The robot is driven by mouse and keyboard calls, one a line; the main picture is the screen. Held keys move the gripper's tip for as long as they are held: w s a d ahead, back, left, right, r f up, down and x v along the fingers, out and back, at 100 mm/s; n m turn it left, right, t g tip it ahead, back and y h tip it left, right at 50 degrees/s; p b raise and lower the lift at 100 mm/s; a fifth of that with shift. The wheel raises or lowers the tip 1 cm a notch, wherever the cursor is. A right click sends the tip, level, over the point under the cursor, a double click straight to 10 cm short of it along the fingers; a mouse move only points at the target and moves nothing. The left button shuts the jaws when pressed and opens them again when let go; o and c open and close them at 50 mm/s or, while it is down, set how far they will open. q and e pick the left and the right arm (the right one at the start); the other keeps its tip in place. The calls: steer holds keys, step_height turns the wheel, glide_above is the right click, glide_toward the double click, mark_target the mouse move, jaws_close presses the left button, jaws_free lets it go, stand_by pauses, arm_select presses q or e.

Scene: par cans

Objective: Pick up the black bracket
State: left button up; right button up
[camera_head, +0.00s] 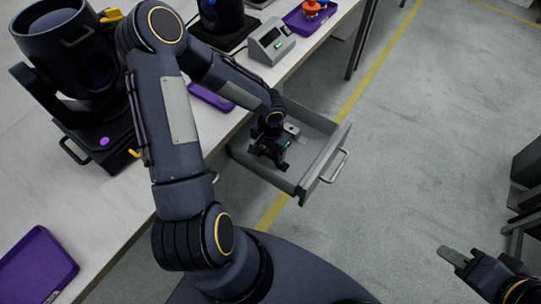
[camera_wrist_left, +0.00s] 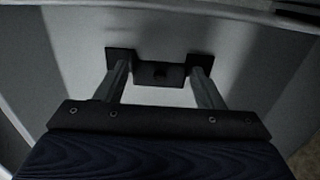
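The black bracket (camera_wrist_left: 160,74) lies on the pale floor of the open drawer, in the middle of the left wrist view. It has a raised middle with a dark hole and a flat flange on each side. My left gripper (camera_wrist_left: 160,82) reaches down into the drawer. Its two grey fingers are apart, one on each side of the raised middle, and I cannot tell whether they touch it. In the head view my left gripper (camera_head: 268,158) largely hides the bracket. My right gripper (camera_head: 454,256) is at the lower right over the floor, away from the bracket.
The grey drawer (camera_head: 322,160) is pulled out from the white table, with a small light part (camera_head: 292,130) inside. A large black stage light (camera_head: 70,55), purple trays (camera_head: 38,266) and a grey device (camera_head: 271,42) are on the table. Open floor lies to the right.

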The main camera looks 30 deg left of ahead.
arm_select(q)
steer(key=c, duration=0.6)
steer(key=shift+c, duration=0.2)
steer(key=shift+r, duration=0.1)
steer(key=shift+r, duration=0.55)
steer(key=s+d+r, duration=0.9)
steer(key=d+r, duration=0.2)
steer(key=shift+r+b, duration=0.35)
steer(key=shift+b, duration=0.05)
